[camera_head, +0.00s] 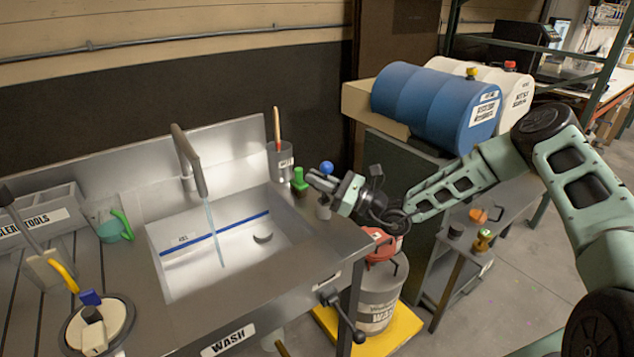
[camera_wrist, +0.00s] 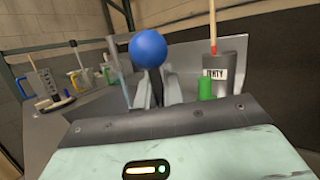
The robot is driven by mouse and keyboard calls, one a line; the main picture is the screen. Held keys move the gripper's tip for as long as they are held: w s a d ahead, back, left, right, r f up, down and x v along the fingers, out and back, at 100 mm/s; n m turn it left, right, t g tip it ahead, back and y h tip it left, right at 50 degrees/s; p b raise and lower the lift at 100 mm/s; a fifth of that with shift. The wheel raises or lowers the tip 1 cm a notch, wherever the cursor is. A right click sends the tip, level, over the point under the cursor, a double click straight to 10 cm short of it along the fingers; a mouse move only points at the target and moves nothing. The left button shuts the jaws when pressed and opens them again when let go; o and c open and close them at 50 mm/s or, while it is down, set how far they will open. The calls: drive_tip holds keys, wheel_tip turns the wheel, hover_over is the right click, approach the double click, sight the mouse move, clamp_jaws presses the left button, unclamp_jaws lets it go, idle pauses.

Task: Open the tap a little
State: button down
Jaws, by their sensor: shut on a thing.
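The grey tap spout (camera_head: 186,160) arches over the sink (camera_head: 232,252), and a thin stream of water (camera_head: 213,235) runs from it into the basin. The tap lever has a blue ball knob (camera_head: 327,167), which also shows close up in the wrist view (camera_wrist: 148,47). My gripper (camera_head: 320,183) is at the lever on the right side of the sink. In the wrist view its two grey fingers (camera_wrist: 154,92) are shut on the dark stem below the ball. The lower part of the lever is hidden behind my gripper.
A green-topped item (camera_head: 299,180) and a grey cup (camera_head: 281,160) with a red-tipped stick stand close beside my gripper. A WASH lever with a black ball (camera_head: 358,336) sticks out at the sink's front. Blue and white drums (camera_head: 425,105) lie behind my arm.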

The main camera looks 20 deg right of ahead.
drive_tip(key=c, duration=1.5)
unclamp_jaws()
drive_tip(key=shift+d, duration=0.1)
drive_tip(key=b+v, duration=0.3)
drive_tip(key=v, duration=1.4)
drive_tip(key=shift+d+b, duration=0.15)
drive_tip(key=shift+b, duration=0.2)
drive_tip(key=s+a+r+n+g+h, duration=0.3)
drive_tip(key=s+a+n+g+h, duration=0.1)
drive_tip(key=s+a+n+g, duration=1.4)
drive_tip(key=s+a+r+n+t+h, duration=0.1)
drive_tip(key=s+r+n+t+h, duration=0.3)
drive_tip(key=s+n+h, duration=0.8)
wheel_tip(320, 180, up, 2)
drive_tip(key=n, duration=0.2)
drive_tip(key=shift+s+r+n+t, duration=0.2)
drive_tip(key=shift+s+n+t, duration=0.1)
drive_tip(key=shift+t, duration=0.1)
